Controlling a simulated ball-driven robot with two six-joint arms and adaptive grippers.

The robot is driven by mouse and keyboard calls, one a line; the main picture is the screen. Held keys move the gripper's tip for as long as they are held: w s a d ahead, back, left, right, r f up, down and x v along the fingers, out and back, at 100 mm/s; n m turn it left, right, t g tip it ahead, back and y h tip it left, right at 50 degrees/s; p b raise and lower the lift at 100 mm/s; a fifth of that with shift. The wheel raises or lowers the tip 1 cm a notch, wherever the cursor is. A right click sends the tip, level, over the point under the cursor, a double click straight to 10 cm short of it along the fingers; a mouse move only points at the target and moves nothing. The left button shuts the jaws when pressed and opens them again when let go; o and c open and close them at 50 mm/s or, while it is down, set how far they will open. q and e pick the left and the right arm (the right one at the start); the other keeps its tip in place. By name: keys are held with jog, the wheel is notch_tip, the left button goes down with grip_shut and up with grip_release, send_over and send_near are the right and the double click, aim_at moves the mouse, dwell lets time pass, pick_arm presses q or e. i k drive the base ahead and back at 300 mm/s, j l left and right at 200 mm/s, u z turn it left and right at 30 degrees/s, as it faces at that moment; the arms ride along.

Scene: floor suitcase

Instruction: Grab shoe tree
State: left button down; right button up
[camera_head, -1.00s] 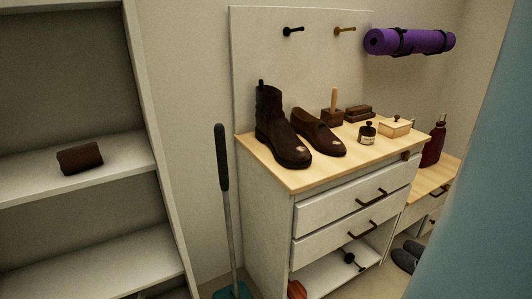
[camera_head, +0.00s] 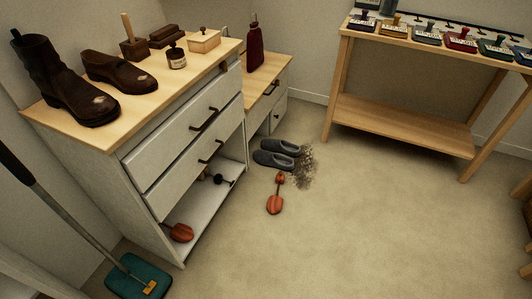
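A reddish-orange shoe tree (camera_head: 275,200) lies on the carpet just in front of a pair of grey slippers. It has a broad end toward me and a smaller end toward the slippers. A second reddish-orange piece (camera_head: 181,232), which looks like another shoe tree, lies on the low open shelf of the white cabinet. Its far end is partly hidden by the cabinet's shadow and edge. Neither of my grippers is in view.
The white cabinet (camera_head: 188,135) bears a brown boot (camera_head: 62,88) and brown shoe (camera_head: 120,73). Grey slippers (camera_head: 275,152) lie beside scattered dirt (camera_head: 303,168). A wooden table (camera_head: 400,130) stands behind. Open carpet lies right of the shoe tree.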

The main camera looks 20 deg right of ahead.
aim_at(274, 204)
jog(key=z, duration=0.85)
jog(key=u, duration=0.6)
jog(key=i+l+u, duration=0.25)
jog(key=l+u, duration=0.2)
jog(key=i+l+u, duration=0.25)
jog(key=l, duration=0.15)
jog(key=l+u, duration=0.2)
jog(key=i+l, duration=0.1)
jog(key=l, duration=0.5)
jog(key=i+l+u, duration=0.1)
jog(key=l, duration=0.45)
jog(key=i+l, duration=0.15)
jog(key=l, duration=0.45)
